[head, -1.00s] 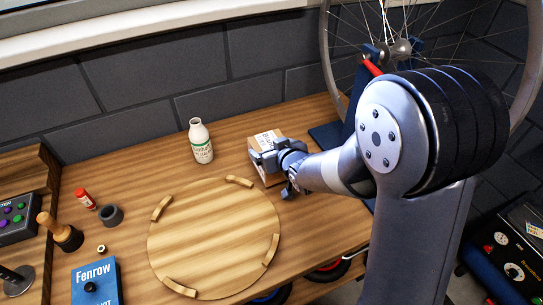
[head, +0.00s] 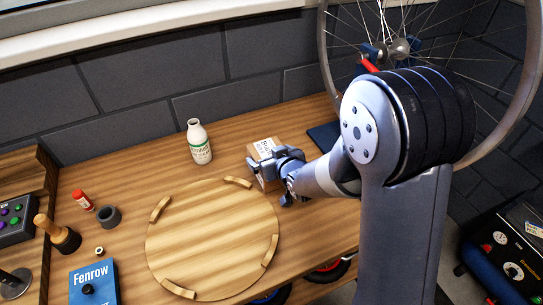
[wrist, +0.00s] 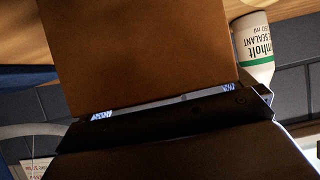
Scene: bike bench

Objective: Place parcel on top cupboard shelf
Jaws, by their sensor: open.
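The parcel is probably the small brown cardboard box with a white printed label (head: 266,146), standing on the wooden bench right of the bottle. In the wrist view, a plain brown box face (wrist: 140,50) fills the upper middle, very close to the camera. My gripper (head: 272,167) is at the near side of the box in the head view and hides part of it. It is open; I cannot tell whether its fingers touch the box or lie around it. No cupboard shelf can be made out in either view.
A white sealant bottle (head: 199,142) stands left of the box. A round wooden board with raised rim pieces (head: 212,240) lies in front. A bike wheel (head: 328,60) stands at the back right.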

